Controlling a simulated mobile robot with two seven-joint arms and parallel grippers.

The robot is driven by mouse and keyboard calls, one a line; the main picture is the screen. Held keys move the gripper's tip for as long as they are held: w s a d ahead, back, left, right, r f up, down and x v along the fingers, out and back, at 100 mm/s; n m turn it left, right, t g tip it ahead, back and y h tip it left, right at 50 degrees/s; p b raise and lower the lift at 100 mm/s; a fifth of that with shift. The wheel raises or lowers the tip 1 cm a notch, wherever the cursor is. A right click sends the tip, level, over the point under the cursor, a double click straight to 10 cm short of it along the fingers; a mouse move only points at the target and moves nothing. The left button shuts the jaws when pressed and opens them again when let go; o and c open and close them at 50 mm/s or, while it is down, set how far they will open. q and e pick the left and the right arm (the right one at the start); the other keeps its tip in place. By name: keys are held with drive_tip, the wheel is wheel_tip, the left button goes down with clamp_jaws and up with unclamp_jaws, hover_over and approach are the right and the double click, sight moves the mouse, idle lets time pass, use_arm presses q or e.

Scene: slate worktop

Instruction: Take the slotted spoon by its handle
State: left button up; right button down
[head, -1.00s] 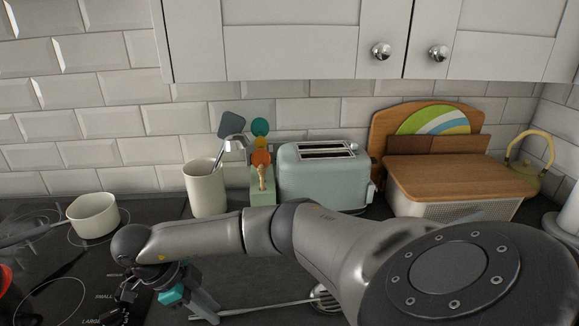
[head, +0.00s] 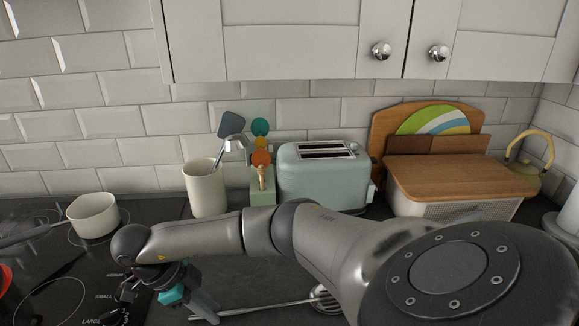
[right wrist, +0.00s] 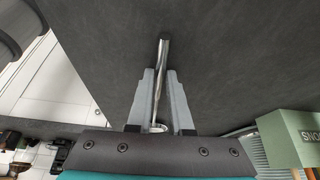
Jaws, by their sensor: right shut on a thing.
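The slotted spoon (head: 266,306) lies on the dark worktop in the head view, its slotted head to the right, partly hidden behind my arm. Its thin metal handle points left to my right gripper (head: 208,314). In the right wrist view, the two grey fingers of my right gripper (right wrist: 161,78) are closed on the metal handle (right wrist: 163,48), which sticks out past the fingertips. My left gripper is in neither view.
A cream utensil crock (head: 206,192), a pale green toaster (head: 322,178) and a lidded bread bin (head: 455,180) stand along the wall. A hob with a cream saucepan (head: 93,217) is at the left. A green box (right wrist: 290,138) shows in the right wrist view.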

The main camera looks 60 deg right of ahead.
drive_tip(key=shift+r, duration=0.1)
idle(0.4)
drive_tip(key=shift+r+p, duration=2.85)
drive_tip(key=shift+r, duration=0.6)
